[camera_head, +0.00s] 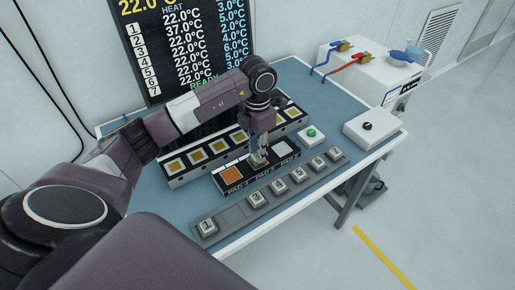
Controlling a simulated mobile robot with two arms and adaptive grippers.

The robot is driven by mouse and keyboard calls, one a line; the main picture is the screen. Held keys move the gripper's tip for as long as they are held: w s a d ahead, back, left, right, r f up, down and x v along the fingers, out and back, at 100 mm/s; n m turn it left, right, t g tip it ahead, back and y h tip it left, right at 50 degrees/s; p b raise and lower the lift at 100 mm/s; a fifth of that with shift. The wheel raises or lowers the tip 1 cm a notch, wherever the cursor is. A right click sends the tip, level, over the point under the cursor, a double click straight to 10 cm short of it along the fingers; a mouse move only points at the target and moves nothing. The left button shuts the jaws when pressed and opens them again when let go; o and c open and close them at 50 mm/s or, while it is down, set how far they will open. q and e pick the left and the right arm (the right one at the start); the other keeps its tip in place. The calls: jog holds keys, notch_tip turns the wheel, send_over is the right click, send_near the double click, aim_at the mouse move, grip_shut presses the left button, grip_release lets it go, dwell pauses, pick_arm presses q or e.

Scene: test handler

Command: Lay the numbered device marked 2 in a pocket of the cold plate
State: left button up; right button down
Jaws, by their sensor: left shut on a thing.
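My left gripper (260,161) points down over the middle of a black plate (246,187) with fields lettered PAD. It is shut on a small device (259,159), mostly hidden by the fingers; its number cannot be read. Whether the device touches the plate cannot be told. The left field is orange (231,175) and the right one pale (283,149). A grey tray (232,215) in front holds white numbered devices, with 1 (207,227) and 3 (256,199) readable; the place between these two is empty. Which part is the cold plate is unclear. My right gripper is out of view.
Behind the plate runs a row of sockets with yellow squares (197,157). A dark temperature display (185,45) stands at the back. A green button box (311,133), a white box with a black knob (372,127) and a hosed unit (372,72) are at right.

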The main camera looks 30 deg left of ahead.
pick_arm(q)
jog(key=shift+f, duration=0.1)
jog(key=o, duration=1)
jog(key=shift+c, duration=0.2)
jog(key=shift+r, duration=0.35)
notch_tip(320, 180, up, 12)
jog(key=b, duration=0.2)
jog(key=shift+f, duration=0.15)
